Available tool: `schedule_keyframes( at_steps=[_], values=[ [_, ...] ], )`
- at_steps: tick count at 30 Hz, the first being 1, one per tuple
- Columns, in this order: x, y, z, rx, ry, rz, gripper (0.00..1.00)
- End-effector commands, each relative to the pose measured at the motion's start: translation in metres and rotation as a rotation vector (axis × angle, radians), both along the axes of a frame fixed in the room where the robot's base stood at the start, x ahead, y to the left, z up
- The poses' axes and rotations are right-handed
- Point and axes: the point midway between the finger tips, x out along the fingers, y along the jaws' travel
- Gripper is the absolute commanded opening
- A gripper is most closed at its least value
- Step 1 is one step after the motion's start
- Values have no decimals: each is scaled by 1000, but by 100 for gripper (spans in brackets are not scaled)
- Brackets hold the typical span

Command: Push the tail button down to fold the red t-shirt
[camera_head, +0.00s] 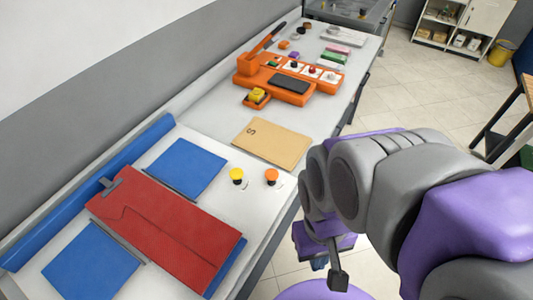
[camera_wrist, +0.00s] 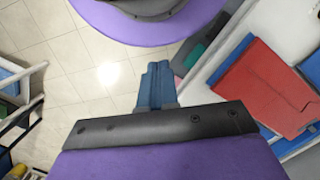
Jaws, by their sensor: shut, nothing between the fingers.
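The red t-shirt (camera_head: 165,228) lies as a long flat strip on the folding board, its sides not spread over the blue side flaps (camera_head: 187,167). It also shows in the wrist view (camera_wrist: 265,85). A blue panel (camera_head: 228,268) shows under its near right end. A yellow button (camera_head: 237,175) and an orange button (camera_head: 271,176) stand on the table right of the board; I cannot tell from markings which is the tail button. My gripper (camera_wrist: 157,75) is shut and empty. In the head view its blue fingertips (camera_head: 319,264) hang beyond the table's right edge, apart from both buttons.
A tan envelope (camera_head: 271,142) lies behind the buttons. An orange machine (camera_head: 290,78) with a lever and several small items fill the table's far part. A wall borders the table's left side. Open tiled floor (camera_head: 440,100) lies to the right.

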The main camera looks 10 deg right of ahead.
Motion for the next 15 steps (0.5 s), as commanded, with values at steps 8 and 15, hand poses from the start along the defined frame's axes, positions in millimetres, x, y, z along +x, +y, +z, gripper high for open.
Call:
schedule_keyframes(
  at_steps=[8, 15],
  values=[
    [18, 1, 5, -5, -1, -23, 0],
    [76, 3, 14, -19, -15, -103, 0]
  ],
)
